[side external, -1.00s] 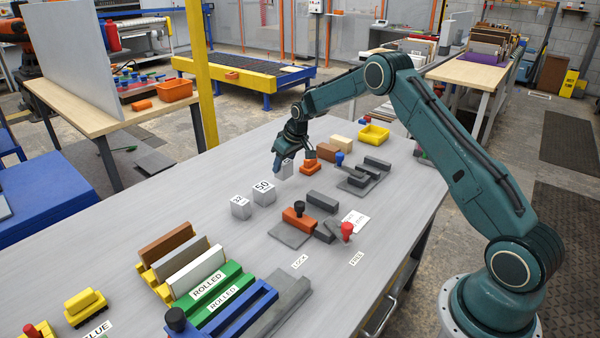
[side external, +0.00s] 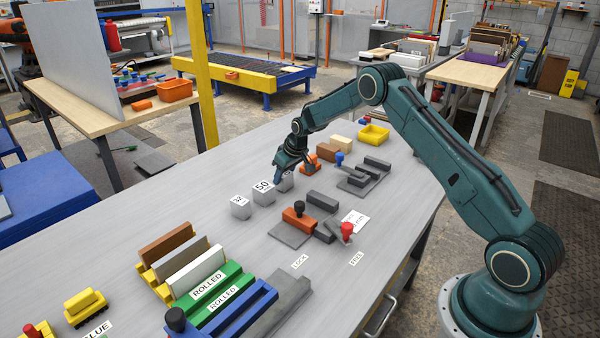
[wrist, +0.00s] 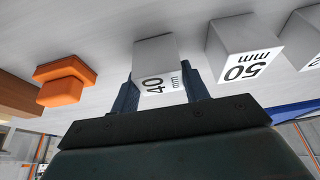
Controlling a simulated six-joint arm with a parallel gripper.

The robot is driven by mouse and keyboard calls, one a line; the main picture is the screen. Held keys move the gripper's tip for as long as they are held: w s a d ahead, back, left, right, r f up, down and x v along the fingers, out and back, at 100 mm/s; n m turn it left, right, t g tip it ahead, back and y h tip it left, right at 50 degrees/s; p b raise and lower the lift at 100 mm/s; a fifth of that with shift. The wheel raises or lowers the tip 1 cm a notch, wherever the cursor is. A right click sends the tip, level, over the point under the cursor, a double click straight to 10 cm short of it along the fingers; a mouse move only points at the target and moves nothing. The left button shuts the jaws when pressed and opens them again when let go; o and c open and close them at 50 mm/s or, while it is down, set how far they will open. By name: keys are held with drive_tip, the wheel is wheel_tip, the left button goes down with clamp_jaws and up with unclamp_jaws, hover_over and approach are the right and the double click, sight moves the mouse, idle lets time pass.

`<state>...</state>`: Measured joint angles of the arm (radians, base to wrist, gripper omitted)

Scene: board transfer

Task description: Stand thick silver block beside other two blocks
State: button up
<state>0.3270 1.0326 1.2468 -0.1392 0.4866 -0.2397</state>
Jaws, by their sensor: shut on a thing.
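A silver block marked 40 mm (wrist: 158,55) is between the two fingers of my gripper (wrist: 160,88), which is shut on it. In the side external view my gripper (side external: 282,174) covers part of this block (side external: 287,185). It is upright, beside the silver block marked 50 (side external: 263,197), with a small gap between them. The 50 mm block also shows in the wrist view (wrist: 240,38). A smaller silver block marked 32 (side external: 240,210) stands on the other side of the 50 block. I cannot tell whether the held block touches the table.
An orange block (side external: 310,163) is close behind the gripper; it shows at left in the wrist view (wrist: 65,82). A grey plate with an orange block and black knob (side external: 299,216) lies in front. The grey table (side external: 190,205) is clear to the left.

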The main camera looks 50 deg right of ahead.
drive_tip(key=o, duration=1.2)
drive_tip(key=shift+f, duration=0.1)
drive_tip(key=shift+s+r, duration=0.15)
drive_tip(key=shift+r, duration=0.5)
drive_tip(key=v, duration=1.1)
